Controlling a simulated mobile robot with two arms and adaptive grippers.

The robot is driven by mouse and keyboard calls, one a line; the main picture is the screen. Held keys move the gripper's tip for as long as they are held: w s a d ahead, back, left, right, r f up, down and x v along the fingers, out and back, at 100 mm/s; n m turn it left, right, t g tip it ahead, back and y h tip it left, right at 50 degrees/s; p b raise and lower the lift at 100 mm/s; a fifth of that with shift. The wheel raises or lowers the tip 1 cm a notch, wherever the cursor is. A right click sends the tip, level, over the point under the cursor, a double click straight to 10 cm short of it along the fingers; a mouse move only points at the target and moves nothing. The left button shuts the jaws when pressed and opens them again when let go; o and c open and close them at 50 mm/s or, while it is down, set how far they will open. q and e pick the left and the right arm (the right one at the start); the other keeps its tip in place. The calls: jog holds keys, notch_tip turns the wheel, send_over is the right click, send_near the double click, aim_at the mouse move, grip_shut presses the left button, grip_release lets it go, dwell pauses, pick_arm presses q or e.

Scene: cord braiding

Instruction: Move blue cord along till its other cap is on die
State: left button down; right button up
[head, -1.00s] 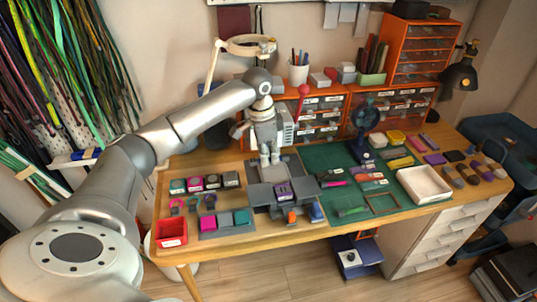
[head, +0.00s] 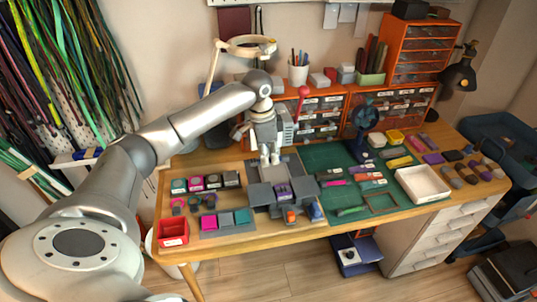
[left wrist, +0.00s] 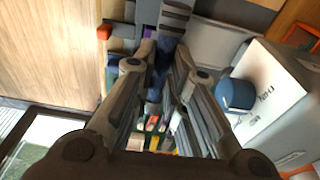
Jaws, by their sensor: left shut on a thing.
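My left gripper (head: 267,162) points down at the back edge of the grey press-like fixture (head: 262,196) on the bench. In the left wrist view, its two fingers (left wrist: 166,58) are closed on a dark blue piece (left wrist: 166,48), which looks like part of the blue cord. The cord's run and its caps are too small or hidden to make out. A purple block (head: 283,191) sits in the middle of the fixture. I cannot tell the die apart from the fixture's other grey parts. My right gripper is in neither view.
An orange knob (head: 291,216) and a blue part (head: 316,212) are at the fixture's front. A white labelled box (left wrist: 268,98) stands close beside the gripper. A green mat (head: 322,158) and a white tray (head: 422,184) lie to the right, a red bin (head: 173,232) to the left.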

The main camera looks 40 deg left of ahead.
pick_arm(q)
jog(key=c, duration=1.4)
grip_release()
jog(key=shift+o, duration=0.2)
notch_tip(320, 180, up, 12)
jog(key=s, duration=0.1)
jog(key=shift+a, duration=0.45)
